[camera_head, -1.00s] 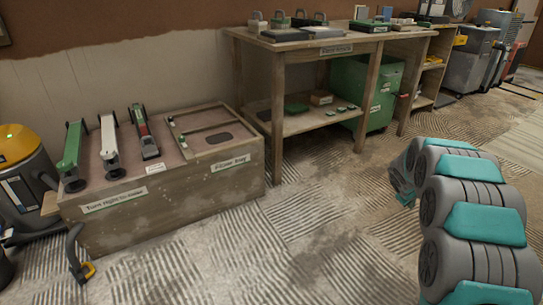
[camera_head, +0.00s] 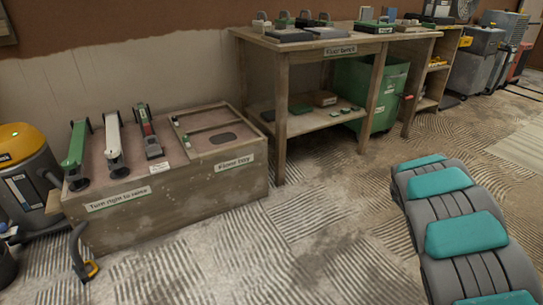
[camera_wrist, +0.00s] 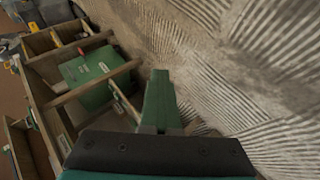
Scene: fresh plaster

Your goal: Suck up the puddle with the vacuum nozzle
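A yellow and grey vacuum (camera_head: 22,165) stands at the far left in the head view. A black curved piece with a yellow part (camera_head: 82,255) is on the floor in front of it; I cannot tell whether it is the nozzle. A dark damp-looking patch (camera_head: 312,270) shows on the floor at bottom centre; I cannot tell if it is the puddle. My gripper is outside the head view. Its green finger part (camera_wrist: 160,105) shows in the wrist view, well away from the vacuum, with nothing visibly held. Its opening cannot be made out.
A low wooden box (camera_head: 160,205) with tools and a tray on top stands beside the vacuum. A workbench (camera_head: 284,120) with a green cabinet (camera_head: 352,85) under it stands behind. Grey machines (camera_head: 470,70) are at back right. The textured floor in front is open.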

